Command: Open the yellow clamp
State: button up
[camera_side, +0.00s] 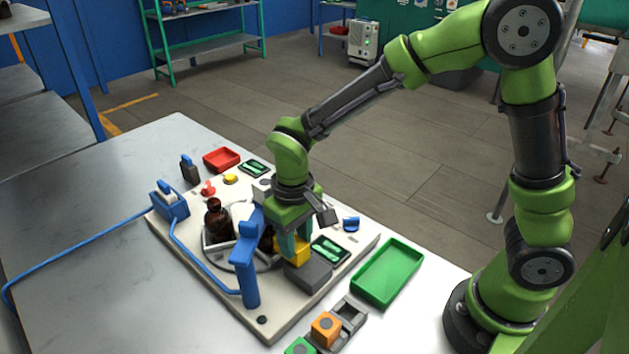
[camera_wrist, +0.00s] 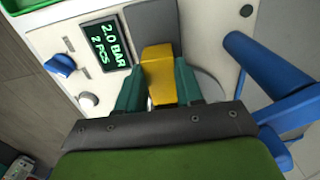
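The yellow clamp (camera_wrist: 158,75) is a yellow block beside a dark grey block (camera_wrist: 150,25) on the pale panel. In the side view the yellow clamp (camera_side: 294,251) shows just behind the grey block (camera_side: 308,275). My gripper (camera_wrist: 159,75) points down at the clamp. Its teal fingers stand on either side of the yellow part and appear to touch it. My gripper also shows in the side view (camera_side: 289,243), where the fingers partly hide the clamp.
A tall blue post (camera_side: 249,270) stands close left of my gripper. A brown bottle (camera_side: 216,222) stands beyond it on the panel. A display (camera_wrist: 105,45) reads "2.0 BAR 2 PCS". A blue knob (camera_wrist: 60,65) and green tray (camera_side: 388,272) are nearby.

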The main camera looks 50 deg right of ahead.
grip_shut()
jog(key=shift+s, duration=1.75)
jog(key=o, duration=0.8)
grip_release()
notch_tip(320, 180, up, 17)
jog(key=shift+w, duration=0.15)
jog(key=s+d+m+t, duration=0.1)
jog(key=s+d+t, duration=0.1)
jog(key=d, duration=0.1)
jog(key=s+d+m+t+y, duration=0.1)
jog(key=s+d+t, duration=0.1)
jog(key=s+d, duration=0.1)
jog(key=s+d+f+m+t+y, duration=0.1)
jog(key=s+d+m+t, duration=0.1)
jog(key=d, duration=0.3)
jog(key=shift+s+d+f+t, duration=0.15)
jog(key=shift+s+t, duration=0.1)
jog(key=shift+t, duration=0.35)
